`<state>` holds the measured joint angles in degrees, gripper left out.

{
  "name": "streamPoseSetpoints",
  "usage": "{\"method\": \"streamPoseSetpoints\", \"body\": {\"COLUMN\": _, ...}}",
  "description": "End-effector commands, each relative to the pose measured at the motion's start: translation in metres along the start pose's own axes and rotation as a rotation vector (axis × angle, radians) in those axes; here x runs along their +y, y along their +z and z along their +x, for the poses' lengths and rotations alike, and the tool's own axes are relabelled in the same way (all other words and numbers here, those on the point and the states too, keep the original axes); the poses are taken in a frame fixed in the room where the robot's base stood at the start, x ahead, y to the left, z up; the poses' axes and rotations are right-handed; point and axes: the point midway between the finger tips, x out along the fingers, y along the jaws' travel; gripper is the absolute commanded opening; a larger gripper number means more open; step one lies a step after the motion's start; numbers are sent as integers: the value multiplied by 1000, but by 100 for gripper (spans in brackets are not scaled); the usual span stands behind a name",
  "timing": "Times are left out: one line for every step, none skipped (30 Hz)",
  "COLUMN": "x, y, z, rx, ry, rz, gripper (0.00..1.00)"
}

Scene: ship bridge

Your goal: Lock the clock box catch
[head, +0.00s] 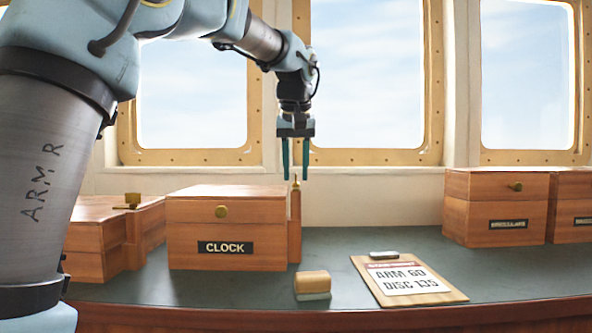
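The clock box (190,238) is a closed wooden box with a black CLOCK label, standing on the dark counter in the head view. A round brass knob (221,211) is on its front. A narrow wooden post (295,228) stands at its right side, topped by a small upright brass piece (296,183), which may be the catch. My gripper (295,178) points straight down above the post. Its two teal fingers are apart, with the brass piece appearing between or just below their tips. I cannot tell whether they touch it.
Another wooden box (92,240) with a brass piece (133,199) on its post stands at left, partly behind my arm. A wood-topped block (312,284) and a clipboard (408,280) lie in front. More wooden boxes (496,206) stand at right.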

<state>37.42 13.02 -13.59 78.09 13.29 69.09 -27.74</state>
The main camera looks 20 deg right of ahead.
Motion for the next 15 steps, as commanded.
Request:
{"method": "streamPoseSetpoints", "body": {"x": 0, "y": 0, "z": 0, "rx": 0, "ry": 0, "rz": 0, "gripper": 37}}
{"method": "streamPoseSetpoints", "body": {"x": 0, "y": 0, "z": 0, "rx": 0, "ry": 0, "rz": 0, "gripper": 37}}
{"method": "streamPoseSetpoints", "body": {"x": 0, "y": 0, "z": 0, "rx": 0, "ry": 0, "rz": 0, "gripper": 37}}
{"method": "streamPoseSetpoints", "body": {"x": 0, "y": 0, "z": 0, "rx": 0, "ry": 0, "rz": 0, "gripper": 37}}
{"method": "streamPoseSetpoints", "body": {"x": 0, "y": 0, "z": 0, "rx": 0, "ry": 0, "rz": 0, "gripper": 34}}
{"method": "streamPoseSetpoints", "body": {"x": 0, "y": 0, "z": 0, "rx": 0, "ry": 0, "rz": 0, "gripper": 29}}
{"method": "streamPoseSetpoints", "body": {"x": 0, "y": 0, "z": 0, "rx": 0, "ry": 0, "rz": 0, "gripper": 26}}
{"method": "streamPoseSetpoints", "body": {"x": 0, "y": 0, "z": 0, "rx": 0, "ry": 0, "rz": 0, "gripper": 22}}
{"method": "streamPoseSetpoints", "body": {"x": 0, "y": 0, "z": 0, "rx": 0, "ry": 0, "rz": 0, "gripper": 18}}
{"method": "streamPoseSetpoints", "body": {"x": 0, "y": 0, "z": 0, "rx": 0, "ry": 0, "rz": 0, "gripper": 14}}
{"method": "streamPoseSetpoints", "body": {"x": 0, "y": 0, "z": 0, "rx": 0, "ry": 0, "rz": 0, "gripper": 11}}
{"method": "streamPoseSetpoints", "body": {"x": 0, "y": 0, "z": 0, "rx": 0, "ry": 0, "rz": 0, "gripper": 7}}
{"method": "streamPoseSetpoints", "body": {"x": 0, "y": 0, "z": 0, "rx": 0, "ry": 0, "rz": 0, "gripper": 3}}
{"method": "streamPoseSetpoints", "body": {"x": 0, "y": 0, "z": 0, "rx": 0, "ry": 0, "rz": 0, "gripper": 0}}
{"method": "streamPoseSetpoints", "body": {"x": 0, "y": 0, "z": 0, "rx": 0, "ry": 0, "rz": 0, "gripper": 0}}
